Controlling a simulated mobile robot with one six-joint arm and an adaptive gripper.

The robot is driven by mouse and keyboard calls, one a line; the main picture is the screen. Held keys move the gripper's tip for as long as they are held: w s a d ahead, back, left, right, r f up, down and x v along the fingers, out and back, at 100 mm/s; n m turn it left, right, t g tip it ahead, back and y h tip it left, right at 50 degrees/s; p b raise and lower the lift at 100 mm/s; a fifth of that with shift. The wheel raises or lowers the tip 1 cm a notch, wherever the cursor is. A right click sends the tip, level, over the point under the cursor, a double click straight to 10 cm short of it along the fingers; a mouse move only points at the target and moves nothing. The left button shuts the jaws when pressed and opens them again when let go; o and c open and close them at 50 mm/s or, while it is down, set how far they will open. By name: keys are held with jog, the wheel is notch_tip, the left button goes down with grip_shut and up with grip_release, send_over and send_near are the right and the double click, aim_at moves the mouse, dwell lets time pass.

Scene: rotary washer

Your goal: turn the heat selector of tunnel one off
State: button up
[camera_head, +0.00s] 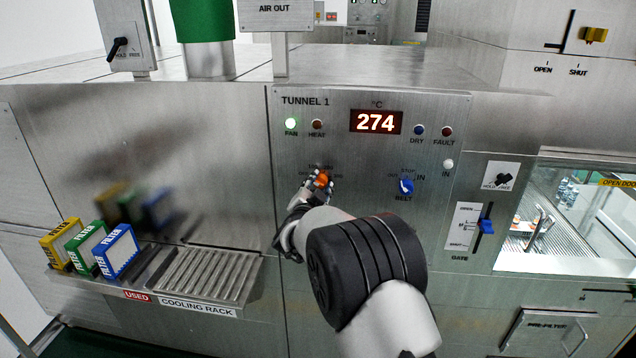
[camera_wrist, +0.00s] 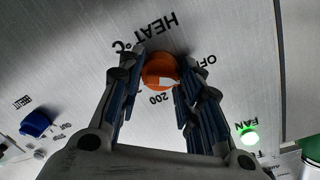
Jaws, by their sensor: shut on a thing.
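The heat selector is an orange knob (camera_head: 322,179) on the TUNNEL 1 panel (camera_head: 350,150), below the HEAT lamp. In the wrist view the orange knob (camera_wrist: 160,68) sits between my fingers, with its white mark toward the "200" label. "OFF" is printed to its right in that view, and "HEAT °C" is above it. My gripper (camera_head: 318,184) is at the knob; its fingers (camera_wrist: 160,80) are shut on the knob from both sides. In the head view my fingers partly cover the labels around the knob.
The display (camera_head: 376,122) reads 274. The FAN lamp (camera_head: 291,124) is lit green; the HEAT lamp (camera_head: 317,125) looks dark. A blue BELT knob (camera_head: 406,186) is to the right. Filters (camera_head: 118,250) stand by the cooling rack (camera_head: 208,272) at lower left.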

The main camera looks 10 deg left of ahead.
jog(key=shift+n, duration=0.6)
jog(key=o, duration=1.1)
jog(key=shift+c, duration=0.2)
jog(key=s+a, duration=0.1)
jog(key=s, duration=1.1)
jog(key=shift+r, duration=0.3)
